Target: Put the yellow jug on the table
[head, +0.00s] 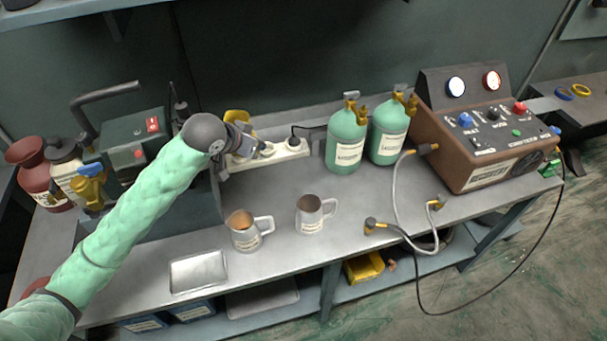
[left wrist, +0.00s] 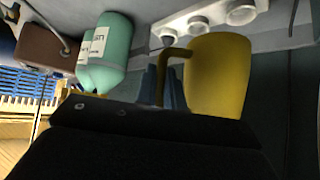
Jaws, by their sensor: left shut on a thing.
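The yellow jug (left wrist: 222,75) shows large in the left wrist view, with its handle (left wrist: 172,54) towards my fingers. My left gripper (left wrist: 163,88) is shut on the handle. In the head view only a small yellow part of the jug (head: 236,116) shows behind my left gripper (head: 240,138), near the back of the table (head: 275,221). The gripper and wrist hide the rest, so I cannot tell whether the jug touches the table. My right gripper is not in view.
Two mugs (head: 243,232) (head: 309,215) and a metal tray (head: 198,272) stand near the front. A white socket strip (head: 285,147) lies behind. Green cylinders (head: 345,140) and a brown gauge machine (head: 480,140) with hoses stand right. Bare tabletop lies between mugs and strip.

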